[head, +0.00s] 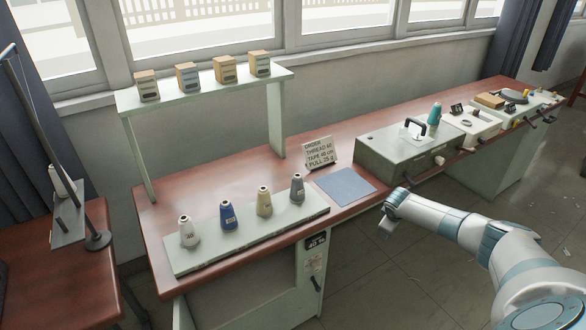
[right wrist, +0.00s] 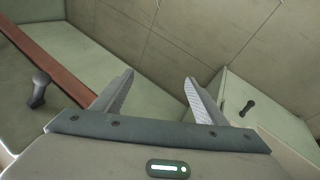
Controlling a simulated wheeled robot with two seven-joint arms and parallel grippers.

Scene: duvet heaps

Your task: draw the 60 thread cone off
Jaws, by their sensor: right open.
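Four thread cones stand upright in a row on a pale board (head: 185,262) on the bench: a white cone (head: 188,235), a blue cone (head: 228,218), a cream cone (head: 264,204) and a grey cone (head: 297,190). Their labels are too small to read, so I cannot tell which is the 60. An order card (head: 320,153) behind them reads thread 60, tape 46 cm, pull 25 g. My right gripper (head: 385,230) is in front of the bench, right of the cones and apart from them. In the right wrist view my right gripper (right wrist: 160,82) is open and empty.
A blue mat (head: 345,186) lies right of the board. A grey-green case (head: 400,155) with a black handle stands beyond it, near a teal cone (head: 434,115). A shelf (head: 205,88) with small boxes stands behind the cones. A lamp stands at left.

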